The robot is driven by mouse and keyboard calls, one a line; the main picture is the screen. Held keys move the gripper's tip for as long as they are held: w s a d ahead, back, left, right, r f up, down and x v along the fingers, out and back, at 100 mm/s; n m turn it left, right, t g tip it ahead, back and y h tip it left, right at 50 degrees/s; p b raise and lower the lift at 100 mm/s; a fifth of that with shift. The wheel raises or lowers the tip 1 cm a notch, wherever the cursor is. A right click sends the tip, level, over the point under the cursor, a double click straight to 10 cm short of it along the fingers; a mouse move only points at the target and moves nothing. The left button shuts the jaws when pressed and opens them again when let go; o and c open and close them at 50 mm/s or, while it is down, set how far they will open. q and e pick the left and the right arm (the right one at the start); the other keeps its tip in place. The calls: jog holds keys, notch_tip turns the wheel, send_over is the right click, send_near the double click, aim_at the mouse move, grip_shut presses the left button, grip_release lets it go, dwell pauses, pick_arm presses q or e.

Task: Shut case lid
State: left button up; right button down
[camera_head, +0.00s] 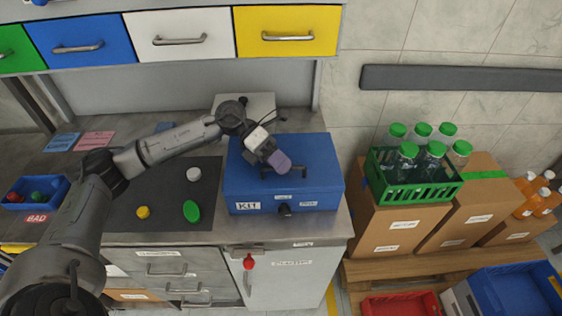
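The blue case (242,190) with a KIT label stands on the steel counter. Its top looks flat and down, with a dark handle (298,173) on it and a dark latch (285,210) on the front. My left gripper (279,161) is over the top of the case, beside the handle. Its pale purple tip is at or just above the lid; I cannot tell if it touches. The finger gap is not clear to see. My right gripper is not in view.
A dark mat (165,215) holds white, yellow and green caps left of the case. A green crate of bottles (440,190) stands on boxes at right. A blue bin (18,206) is at far left. Coloured drawers (288,18) hang above.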

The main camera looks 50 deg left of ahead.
pick_arm(q)
jog(key=shift+d, duration=0.1)
jog(key=shift+a+r, duration=0.15)
jog(key=shift+a, duration=0.1)
jog(key=p+v, duration=0.1)
jog(key=v, duration=1)
jog(key=shift+a, duration=0.15)
jog(key=shift+p+v, duration=0.35)
jog(key=shift+v, duration=0.65)
